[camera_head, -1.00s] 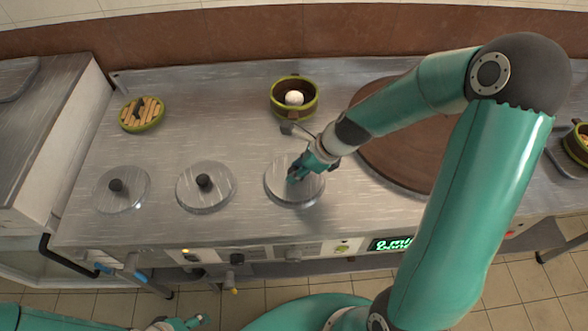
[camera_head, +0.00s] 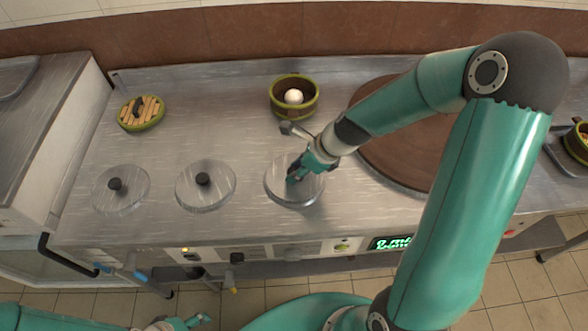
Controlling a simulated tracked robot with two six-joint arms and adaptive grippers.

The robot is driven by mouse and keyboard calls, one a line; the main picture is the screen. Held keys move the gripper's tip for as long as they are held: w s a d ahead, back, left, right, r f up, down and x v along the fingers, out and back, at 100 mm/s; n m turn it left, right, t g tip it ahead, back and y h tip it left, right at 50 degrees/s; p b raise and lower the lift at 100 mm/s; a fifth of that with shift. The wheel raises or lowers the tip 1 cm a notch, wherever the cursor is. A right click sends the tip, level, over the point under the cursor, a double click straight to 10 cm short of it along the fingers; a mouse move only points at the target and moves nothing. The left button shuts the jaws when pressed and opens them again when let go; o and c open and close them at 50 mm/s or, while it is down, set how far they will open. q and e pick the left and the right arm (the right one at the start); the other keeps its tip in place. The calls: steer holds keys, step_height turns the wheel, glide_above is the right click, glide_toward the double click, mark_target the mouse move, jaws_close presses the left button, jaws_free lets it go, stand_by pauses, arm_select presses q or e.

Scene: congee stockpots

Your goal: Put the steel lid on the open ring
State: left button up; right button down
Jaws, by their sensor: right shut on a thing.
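The steel lid (camera_head: 283,191) is a round brushed-metal disc, the rightmost of three in a row along the counter's front. My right gripper (camera_head: 293,179) reaches down over its middle and is shut on its knob, which the fingers hide. The lid lies roughly level. I cannot tell whether it rests on a ring or is slightly raised, and no open ring shows clearly. My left gripper (camera_head: 192,321) is low at the bottom edge, away from the counter; its jaws are too small to read.
Two more steel lids with black knobs, middle (camera_head: 205,194) and left (camera_head: 122,196), lie to the left. Behind are a green pot (camera_head: 275,99) with a white ball and a wooden-topped green round (camera_head: 150,113). A brown round plate (camera_head: 400,165) is at right, partly behind my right arm.

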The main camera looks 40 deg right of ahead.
steer(key=shift+f, duration=0.25)
steer(key=c, duration=1.1)
jaws_free()
steer(key=shift+r, duration=0.1)
steer(key=p+v, duration=0.8)
steer(key=v, duration=0.3)
steer(key=shift+s, duration=0.15)
